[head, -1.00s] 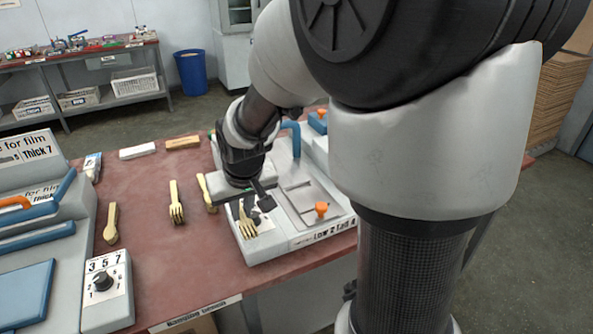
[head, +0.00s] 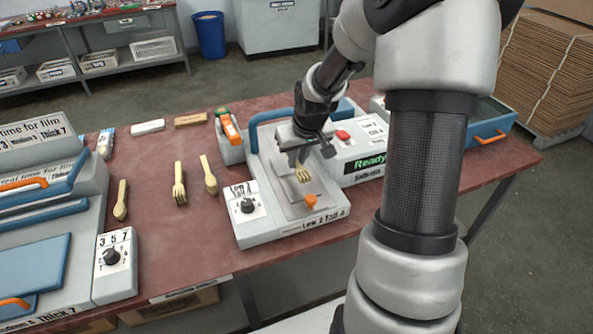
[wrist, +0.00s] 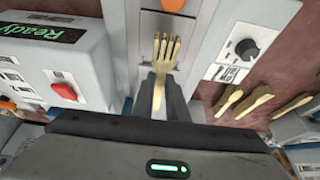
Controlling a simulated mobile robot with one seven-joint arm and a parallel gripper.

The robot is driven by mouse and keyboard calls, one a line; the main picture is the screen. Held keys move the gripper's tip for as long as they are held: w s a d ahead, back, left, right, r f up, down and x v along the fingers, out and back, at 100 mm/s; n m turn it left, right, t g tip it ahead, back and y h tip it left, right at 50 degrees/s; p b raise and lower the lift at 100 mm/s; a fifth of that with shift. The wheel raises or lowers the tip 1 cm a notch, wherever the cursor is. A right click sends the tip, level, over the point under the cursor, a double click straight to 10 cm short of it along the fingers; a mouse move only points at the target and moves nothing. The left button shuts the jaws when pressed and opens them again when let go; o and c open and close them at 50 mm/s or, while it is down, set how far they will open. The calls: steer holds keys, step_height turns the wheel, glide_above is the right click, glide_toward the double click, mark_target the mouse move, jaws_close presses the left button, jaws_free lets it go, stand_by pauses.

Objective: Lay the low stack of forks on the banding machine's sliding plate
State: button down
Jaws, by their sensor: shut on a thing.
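My gripper (head: 300,160) is shut on a stack of pale yellow forks (head: 303,174), gripped by the handles, tines pointing away from the fingers. The forks are over the banding machine's grey sliding plate (head: 287,187), behind its orange knob (head: 310,200). In the wrist view the forks (wrist: 164,48) lie lengthwise between my fingertips (wrist: 161,88), with the tines towards the orange knob (wrist: 173,4). I cannot tell whether the forks touch the plate.
Other stacks of wooden cutlery (head: 180,183) lie on the red table left of the machine. A blue handle (head: 262,116), an orange tool (head: 229,128) and a box with a green "Ready" display (head: 369,164) are close by. A film sealing machine (head: 50,230) stands at far left.

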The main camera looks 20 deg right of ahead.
mark_target(299, 165)
steer(key=shift+f+b, duration=0.3)
steer(key=shift+f, duration=1.95)
steer(key=shift+f, duration=0.2)
steer(key=c, duration=1.7)
jaws_free()
steer(key=shift+c, duration=0.2)
steer(key=shift+r, duration=0.6)
steer(key=p+v, duration=0.2)
steer(key=v, duration=0.9)
steer(key=shift+s+r+p, duration=0.1)
steer(key=shift+s+p, duration=0.15)
steer(key=shift+p, duration=0.05)
